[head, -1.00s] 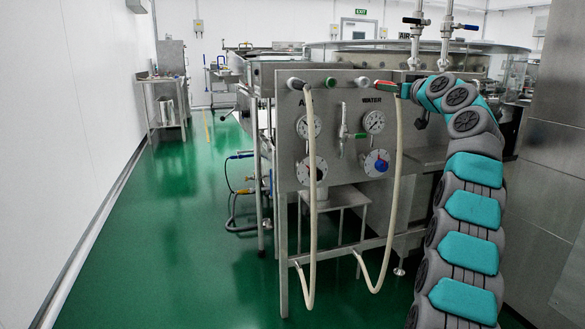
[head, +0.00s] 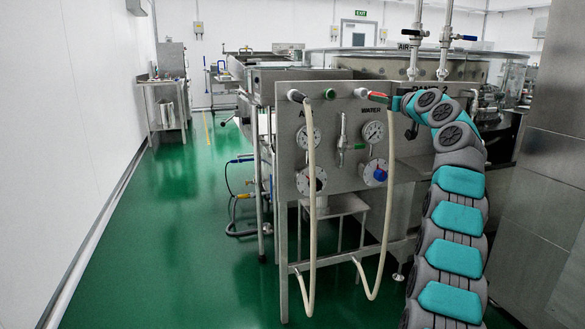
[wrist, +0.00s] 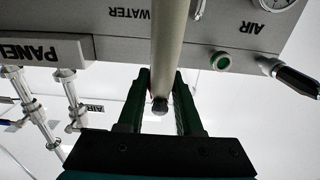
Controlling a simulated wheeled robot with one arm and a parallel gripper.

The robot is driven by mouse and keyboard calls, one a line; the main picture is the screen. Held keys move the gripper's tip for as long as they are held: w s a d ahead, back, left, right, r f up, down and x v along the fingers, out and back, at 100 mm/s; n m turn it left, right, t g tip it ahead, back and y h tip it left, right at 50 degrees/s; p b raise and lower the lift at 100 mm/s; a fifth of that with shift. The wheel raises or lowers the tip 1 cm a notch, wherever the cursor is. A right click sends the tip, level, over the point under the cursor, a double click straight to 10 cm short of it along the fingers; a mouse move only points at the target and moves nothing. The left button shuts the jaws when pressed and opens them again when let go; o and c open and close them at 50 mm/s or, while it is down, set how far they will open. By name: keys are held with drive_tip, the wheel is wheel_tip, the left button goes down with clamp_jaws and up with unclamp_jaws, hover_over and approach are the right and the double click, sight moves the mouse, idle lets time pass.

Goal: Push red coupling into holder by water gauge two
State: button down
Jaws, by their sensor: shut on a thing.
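The red coupling (head: 379,97) is at the top of the steel panel in the head view, above the WATER label. My gripper (head: 394,103) is just right of it, shut on it, partly hidden by my arm. A pale fitting (head: 361,93), probably the holder, is directly left of the red coupling; I cannot tell whether they touch. Water gauge two (head: 374,131) is below. In the wrist view my green fingers (wrist: 159,101) close around the dark-tipped end of the beige hose (wrist: 168,40); only a sliver of red shows there.
The hose hangs from the coupling in a loop (head: 373,297). A second hose (head: 312,200) hangs at left by a green fitting (head: 330,94). Green floor (head: 170,230) is clear at left.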

drive_tip(key=shift+w+a+r+p, duration=0.2)
drive_tip(key=shift+w+p, duration=0.35)
drive_tip(key=shift+p, duration=0.15)
drive_tip(key=shift+w+a+f+p, duration=0.1)
drive_tip(key=shift+w+p, duration=0.2)
drive_tip(key=shift+p, duration=0.05)
idle(0.7)
drive_tip(key=shift+b+v, duration=2.7)
drive_tip(key=shift+b, duration=0.2)
idle(3.3)
